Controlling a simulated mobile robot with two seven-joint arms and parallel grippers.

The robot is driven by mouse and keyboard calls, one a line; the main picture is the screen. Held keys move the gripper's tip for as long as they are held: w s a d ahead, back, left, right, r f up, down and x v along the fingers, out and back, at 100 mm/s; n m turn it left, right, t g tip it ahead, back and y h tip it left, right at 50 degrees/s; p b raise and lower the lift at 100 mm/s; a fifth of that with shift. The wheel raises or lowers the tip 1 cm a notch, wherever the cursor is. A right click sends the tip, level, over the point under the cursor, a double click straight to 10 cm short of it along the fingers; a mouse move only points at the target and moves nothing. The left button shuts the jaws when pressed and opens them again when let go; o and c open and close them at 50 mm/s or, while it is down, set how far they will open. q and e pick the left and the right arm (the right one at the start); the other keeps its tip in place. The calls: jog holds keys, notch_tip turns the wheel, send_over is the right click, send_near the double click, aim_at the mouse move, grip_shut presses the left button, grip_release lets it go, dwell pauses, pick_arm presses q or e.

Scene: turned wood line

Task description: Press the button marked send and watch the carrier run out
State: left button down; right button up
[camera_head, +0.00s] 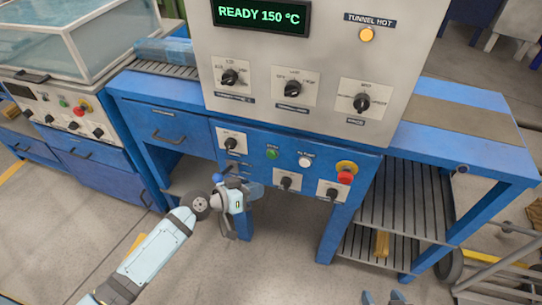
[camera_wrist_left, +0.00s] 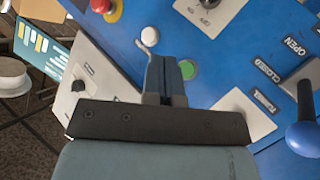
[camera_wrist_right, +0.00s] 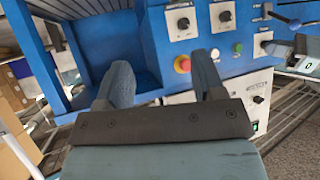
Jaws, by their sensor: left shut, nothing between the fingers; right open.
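A blue control panel carries a green button (camera_head: 272,154) and a white button (camera_head: 305,161), each under a label too small to read. I cannot tell which is marked send. In the left wrist view the green button (camera_wrist_left: 188,69) is just right of my fingertips and the white button (camera_wrist_left: 150,36) is up and left. My left gripper (camera_head: 257,190) is shut and empty in front of the panel; contact cannot be told. My right gripper (camera_wrist_right: 160,80) is open and empty, away from the panel; the green button also shows there (camera_wrist_right: 238,48). No carrier can be made out.
A red stop button (camera_head: 345,176) sits right of the white button. A blue-knobbed lever (camera_wrist_left: 303,138) marked open and closed is near my left gripper. The display (camera_head: 262,15) reads READY 150 °C; the amber TUNNEL HOT lamp (camera_head: 367,35) looks lit. Several rotary knobs surround the buttons.

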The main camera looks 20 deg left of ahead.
aim_at(272, 155)
pick_arm(q)
jog(key=w+b, duration=0.2)
jog(key=w, duration=0.6)
jog(key=shift+w+d, duration=0.15)
jog(key=shift+w, duration=0.1)
pick_arm(e)
jog(key=shift+w+a+f, duration=0.1)
jog(key=shift+w, duration=0.1)
jog(key=shift+f, duration=0.2)
dwell(0.5)
pick_arm(q)
jog(key=shift+w, duration=0.15)
pick_arm(e)
jog(key=shift+f, duration=0.1)
dwell(0.7)
pick_arm(q)
jog(key=shift+w, duration=0.3)
pick_arm(e)
jog(key=shift+f, duration=0.15)
